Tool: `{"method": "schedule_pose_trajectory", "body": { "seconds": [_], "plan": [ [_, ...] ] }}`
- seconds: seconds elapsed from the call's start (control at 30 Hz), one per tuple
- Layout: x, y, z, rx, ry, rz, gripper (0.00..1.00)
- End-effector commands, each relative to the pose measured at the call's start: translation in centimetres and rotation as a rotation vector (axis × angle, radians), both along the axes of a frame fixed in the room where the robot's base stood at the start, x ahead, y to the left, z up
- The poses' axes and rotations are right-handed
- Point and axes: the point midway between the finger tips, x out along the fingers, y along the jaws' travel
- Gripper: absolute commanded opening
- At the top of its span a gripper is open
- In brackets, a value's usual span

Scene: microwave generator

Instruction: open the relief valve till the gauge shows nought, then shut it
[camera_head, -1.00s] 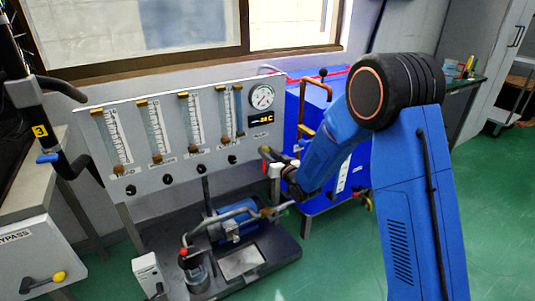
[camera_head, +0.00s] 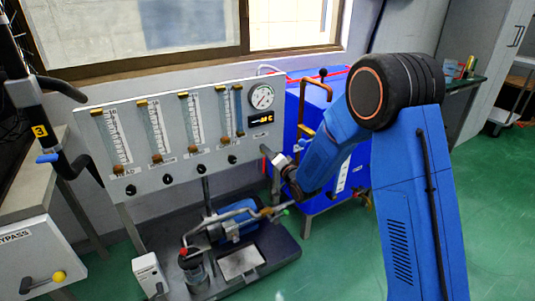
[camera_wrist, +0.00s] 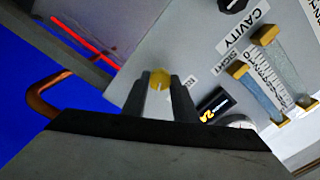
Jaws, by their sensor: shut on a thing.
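The round gauge (camera_head: 262,97) is at the upper right of the grey flow panel, with a dark digital display (camera_head: 261,120) under it. I cannot read its needle surely. In the wrist view the gauge (camera_wrist: 238,122) is partly hidden behind my gripper's body. A small brass knob (camera_wrist: 159,76) with a pale mark, seemingly the relief valve, sits between my fingertips. My gripper (camera_wrist: 165,92) is shut on this knob at the panel. In the head view my gripper (camera_head: 270,156) is small, at the panel's lower right edge, and the knob is not clearly seen.
Several glass flow tubes (camera_head: 156,130) with black knobs line the panel. A blue cabinet (camera_head: 306,115) with a copper pipe (camera_head: 318,110) stands close right of it. Below are a pump (camera_head: 238,225) and pipework on a dark base. Green floor (camera_head: 330,255) is clear in front.

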Motion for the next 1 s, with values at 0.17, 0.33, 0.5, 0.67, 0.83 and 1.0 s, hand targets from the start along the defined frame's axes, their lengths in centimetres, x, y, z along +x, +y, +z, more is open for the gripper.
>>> {"method": "schedule_pose_trajectory", "body": {
  "seconds": [0.17,0.33,0.5,0.67,0.83,1.0],
  "plan": [
    [0.01,-0.08,-0.08,0.134,0.091,0.000,0.03],
    [0.02,-0.10,-0.11,0.252,0.172,-0.002,0.03],
    [0.02,-0.11,-0.15,0.346,0.236,-0.002,0.03],
    [0.02,-0.12,-0.17,0.411,0.279,-0.002,0.03],
    [0.01,-0.13,-0.19,0.451,0.306,-0.002,0.03],
    [0.02,-0.13,-0.20,0.467,0.318,-0.002,0.03]
  ]
}}
